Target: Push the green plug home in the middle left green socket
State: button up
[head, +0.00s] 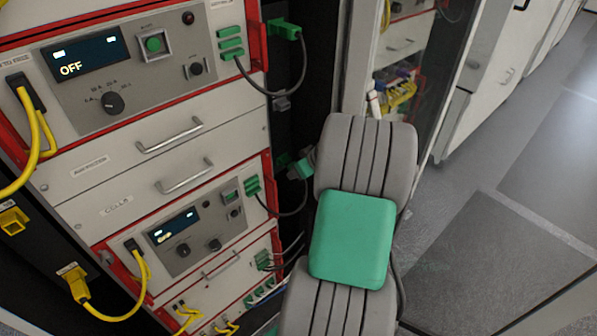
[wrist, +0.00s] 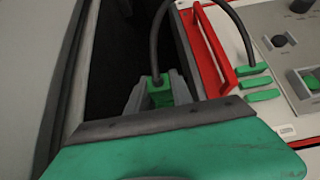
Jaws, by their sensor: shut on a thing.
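In the wrist view my gripper (wrist: 157,100) is shut on a green plug (wrist: 159,90), with one grey finger on each side. A dark cable rises from the plug and arches right to a stack of green connectors (wrist: 257,82) on the unit's panel. In the head view my gripper (head: 301,165) is beside the dark strip right of the middle unit, and some green (head: 282,161) shows at its tip. The middle unit's green connectors (head: 252,187) are to its left. The middle left green socket cannot be made out, nor how deep the plug sits.
A red handle (wrist: 216,50) stands close right of my gripper in the wrist view. Another green plug (head: 285,29) with a looped cable is above, beside the top unit. Yellow cables (head: 43,130) hang at the left. Open floor (head: 490,260) lies to the right.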

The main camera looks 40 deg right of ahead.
jog(key=shift+w+b, duration=0.5)
jog(key=shift+w, duration=0.25)
dwell(1.0)
jog(key=o, duration=1.1)
jog(key=shift+c, duration=0.2)
